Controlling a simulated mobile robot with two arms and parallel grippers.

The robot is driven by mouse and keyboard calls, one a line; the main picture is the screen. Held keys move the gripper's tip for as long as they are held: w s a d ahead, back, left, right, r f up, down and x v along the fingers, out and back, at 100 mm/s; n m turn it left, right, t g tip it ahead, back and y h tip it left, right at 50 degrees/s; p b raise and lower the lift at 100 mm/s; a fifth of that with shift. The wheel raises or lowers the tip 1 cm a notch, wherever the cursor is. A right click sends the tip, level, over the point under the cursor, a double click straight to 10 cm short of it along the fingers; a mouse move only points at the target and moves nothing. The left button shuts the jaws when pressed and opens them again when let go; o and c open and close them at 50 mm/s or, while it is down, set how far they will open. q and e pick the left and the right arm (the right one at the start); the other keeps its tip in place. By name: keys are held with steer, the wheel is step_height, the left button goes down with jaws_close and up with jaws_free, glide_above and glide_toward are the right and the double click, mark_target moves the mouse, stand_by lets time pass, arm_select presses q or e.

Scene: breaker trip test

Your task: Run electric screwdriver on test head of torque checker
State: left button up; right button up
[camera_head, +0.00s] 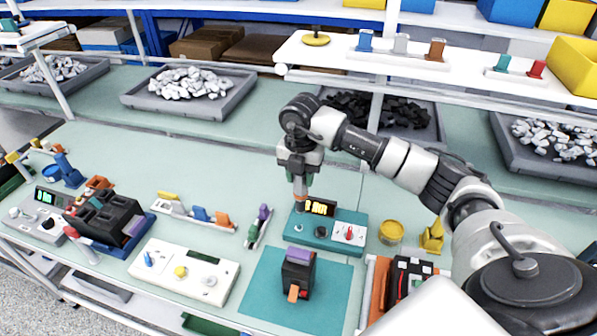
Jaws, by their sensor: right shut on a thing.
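My right gripper (300,172) reaches in from the right and points down at the middle of the table. The torque checker (342,246) is a teal box with a lit yellow display (320,207), a dark knob and a red knob on a white plate. The screwdriver's lower end is over the left part of the checker, by the test head; I cannot tell whether they touch. My left gripper is not in view.
A teal mat (258,292) with a dark breaker (297,272) lies in front of the checker. A white switch panel (190,283) lies to the left. A yellow tub (391,232) stands to the right. Grey parts trays (185,112) line the back, below a white shelf (340,62).

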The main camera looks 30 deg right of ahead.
mark_target(299, 193)
steer(key=shift+w, duration=0.15)
steer(key=shift+w+f, duration=0.2)
steer(key=shift+f, duration=0.05)
steer(key=shift+w+f+b, duration=0.15)
steer(key=shift+f+b, duration=0.5)
steer(key=shift+f, duration=0.1)
steer(key=shift+f+b, duration=0.3)
steer(key=shift+f, duration=0.05)
step_height(299, 193, down, 3)
steer(key=shift+b, duration=1.05)
steer(key=shift+f+b, duration=0.4)
steer(key=shift+f, duration=0.15)
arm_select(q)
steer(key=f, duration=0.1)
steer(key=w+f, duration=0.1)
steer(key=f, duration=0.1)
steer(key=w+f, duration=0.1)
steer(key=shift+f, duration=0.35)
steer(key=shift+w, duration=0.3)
